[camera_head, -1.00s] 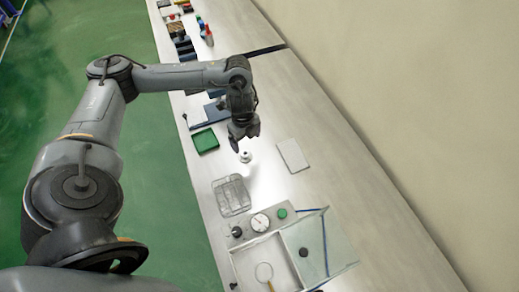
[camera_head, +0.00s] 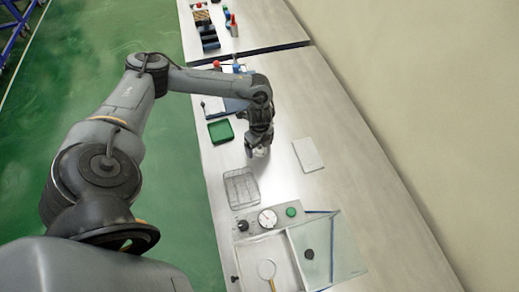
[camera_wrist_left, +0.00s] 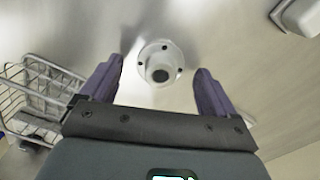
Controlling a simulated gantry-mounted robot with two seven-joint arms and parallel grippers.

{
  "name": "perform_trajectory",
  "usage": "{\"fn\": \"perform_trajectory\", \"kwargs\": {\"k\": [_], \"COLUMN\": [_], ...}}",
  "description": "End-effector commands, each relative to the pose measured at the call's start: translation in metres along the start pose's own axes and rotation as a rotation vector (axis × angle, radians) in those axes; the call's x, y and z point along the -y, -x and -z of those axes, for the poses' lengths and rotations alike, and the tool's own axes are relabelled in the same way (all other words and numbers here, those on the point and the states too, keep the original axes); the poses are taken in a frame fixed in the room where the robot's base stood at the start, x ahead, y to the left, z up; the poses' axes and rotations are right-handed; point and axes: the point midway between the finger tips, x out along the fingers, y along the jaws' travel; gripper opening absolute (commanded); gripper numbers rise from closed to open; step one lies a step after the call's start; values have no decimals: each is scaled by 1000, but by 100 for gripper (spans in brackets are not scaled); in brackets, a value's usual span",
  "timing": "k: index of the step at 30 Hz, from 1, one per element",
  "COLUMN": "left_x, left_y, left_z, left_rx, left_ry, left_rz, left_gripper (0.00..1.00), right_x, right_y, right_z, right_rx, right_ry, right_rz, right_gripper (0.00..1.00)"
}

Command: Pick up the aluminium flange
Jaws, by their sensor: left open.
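The aluminium flange (camera_wrist_left: 161,64) is a pale round disc with a raised hub, a dark centre bore and small bolt holes. In the left wrist view it lies on the bench between and slightly beyond my two fingertips, apart from both. My left gripper (camera_wrist_left: 160,75) is open and empty, with a purple-grey finger to each side of the flange. In the head view the left gripper (camera_head: 257,150) is low over the bench, and the flange (camera_head: 261,152) shows only partly beneath it. My right gripper is not in view.
A wire basket (camera_head: 241,188) stands close in front, and a green tray (camera_head: 220,131) lies to the left. A white plate (camera_head: 307,155) lies to the right. Bench between plate and basket is clear.

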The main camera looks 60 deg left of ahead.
Motion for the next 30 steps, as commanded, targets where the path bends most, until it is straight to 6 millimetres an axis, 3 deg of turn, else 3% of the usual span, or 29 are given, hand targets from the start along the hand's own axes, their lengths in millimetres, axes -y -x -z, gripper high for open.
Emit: {"fn": "perform_trajectory", "kwargs": {"k": [11,24,30], "left_x": [0,0,0], "left_y": [-9,-8,-8], "left_z": [0,0,0], "left_rx": [0,0,0], "left_ry": [-1,0,0], "left_rz": [1,2,2], "left_gripper": [88,22,22], "right_x": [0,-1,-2], "right_y": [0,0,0], "right_z": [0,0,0], "right_rx": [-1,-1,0], "right_ry": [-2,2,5], "right_rz": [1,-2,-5], "right_gripper": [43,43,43]}}
